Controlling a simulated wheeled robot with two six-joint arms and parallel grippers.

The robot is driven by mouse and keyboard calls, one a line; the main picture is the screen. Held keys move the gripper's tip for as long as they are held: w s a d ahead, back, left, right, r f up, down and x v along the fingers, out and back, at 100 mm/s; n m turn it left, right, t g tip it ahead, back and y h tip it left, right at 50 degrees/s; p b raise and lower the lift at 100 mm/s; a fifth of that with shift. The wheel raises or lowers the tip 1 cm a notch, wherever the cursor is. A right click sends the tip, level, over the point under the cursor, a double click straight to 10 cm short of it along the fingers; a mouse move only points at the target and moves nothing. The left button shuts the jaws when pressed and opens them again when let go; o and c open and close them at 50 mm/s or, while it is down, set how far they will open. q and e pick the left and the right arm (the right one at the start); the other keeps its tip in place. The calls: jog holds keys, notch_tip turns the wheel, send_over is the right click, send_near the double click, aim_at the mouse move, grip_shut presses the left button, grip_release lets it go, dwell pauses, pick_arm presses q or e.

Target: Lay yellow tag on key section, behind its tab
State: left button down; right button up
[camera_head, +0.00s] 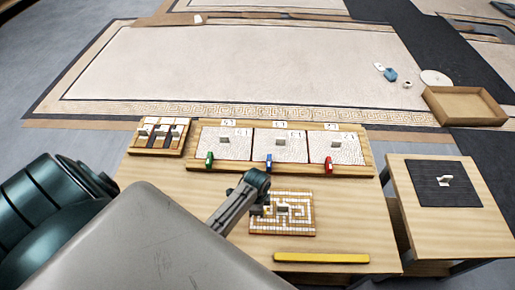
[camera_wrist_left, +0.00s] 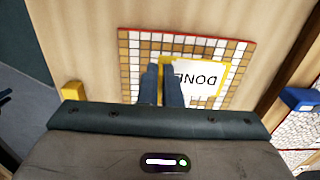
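The key section is a small brown and white mosaic panel with a maze-like key pattern (camera_head: 299,229), lying on the near part of the table; a small grey tab (camera_head: 283,210) stands near its middle. The panel also shows in the left wrist view (camera_wrist_left: 135,50). My left gripper (camera_head: 263,203) is over the panel's left part. In the left wrist view its fingers (camera_wrist_left: 163,85) are close together on the yellow-edged tag with a white face reading DONE (camera_wrist_left: 205,82), which hangs over the panel. The tag's grip point is hidden by the fingers. My right gripper is not in view.
A wooden tray (camera_head: 360,170) with three mosaic panels and green, red and blue clips stands behind. A tile box (camera_head: 145,150) is at the back left. A yellow bar (camera_head: 320,257) lies in front. A side table with a black mat (camera_head: 430,170) stands right.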

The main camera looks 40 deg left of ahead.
pick_arm(q)
jog(key=shift+f, duration=0.4)
notch_tip(320, 180, down, 3)
jog(key=shift+f, duration=0.4)
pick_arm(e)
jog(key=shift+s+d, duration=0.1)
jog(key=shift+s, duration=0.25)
pick_arm(q)
jog(key=shift+f, duration=0.15)
jog(key=c, duration=1.6)
grip_release()
